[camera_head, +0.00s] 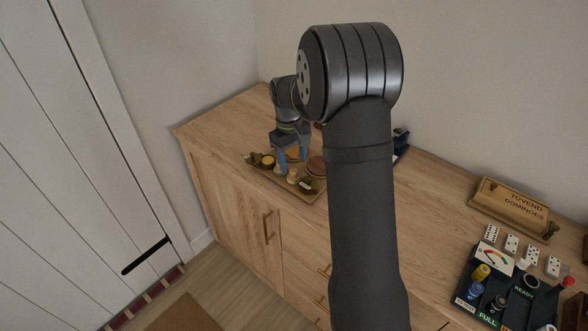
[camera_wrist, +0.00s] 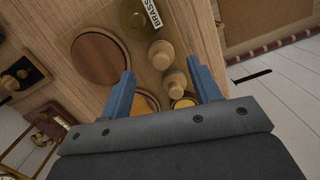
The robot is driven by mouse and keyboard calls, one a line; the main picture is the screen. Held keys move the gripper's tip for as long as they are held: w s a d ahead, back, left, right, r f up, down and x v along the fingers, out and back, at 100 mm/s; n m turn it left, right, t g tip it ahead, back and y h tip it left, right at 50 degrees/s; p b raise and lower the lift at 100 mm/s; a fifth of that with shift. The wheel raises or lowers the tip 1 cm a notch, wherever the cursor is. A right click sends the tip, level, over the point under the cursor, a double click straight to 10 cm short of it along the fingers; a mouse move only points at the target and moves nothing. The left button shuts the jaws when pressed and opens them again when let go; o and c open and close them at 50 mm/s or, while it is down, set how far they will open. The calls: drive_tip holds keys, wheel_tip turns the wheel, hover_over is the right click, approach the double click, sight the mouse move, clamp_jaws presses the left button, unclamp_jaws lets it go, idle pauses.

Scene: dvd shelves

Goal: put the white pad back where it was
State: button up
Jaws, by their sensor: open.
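I cannot make out a white pad in either view. My gripper (camera_head: 292,162) is over a wooden tray at the far left end of the cabinet. In the wrist view my gripper (camera_wrist: 160,70) is open, its two blue fingers apart above the tray. Between and just beyond the fingers are two knob-like wooden pieces (camera_wrist: 160,54). A pale orange round piece (camera_wrist: 147,101) is partly hidden by the left finger. A dark brown disc (camera_wrist: 98,58) lies left of the fingers. I see nothing held.
The tray also holds a brass-coloured round piece (camera_wrist: 133,18) beside a "BRASS" label (camera_wrist: 153,12). My arm hides the cabinet's middle.

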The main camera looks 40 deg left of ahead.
sight(294, 170)
wheel_tip(294, 170, up, 7)
drive_tip(key=shift+a, duration=0.4)
drive_tip(key=f, duration=0.4)
drive_tip(key=d+f, duration=0.1)
drive_tip(key=f, duration=0.7)
drive_tip(key=shift+s+d+f, duration=0.1)
drive_tip(key=shift+d, duration=0.15)
wheel_tip(294, 170, up, 3)
drive_tip(key=shift+f, duration=0.15)
drive_tip(key=shift+r, duration=0.75)
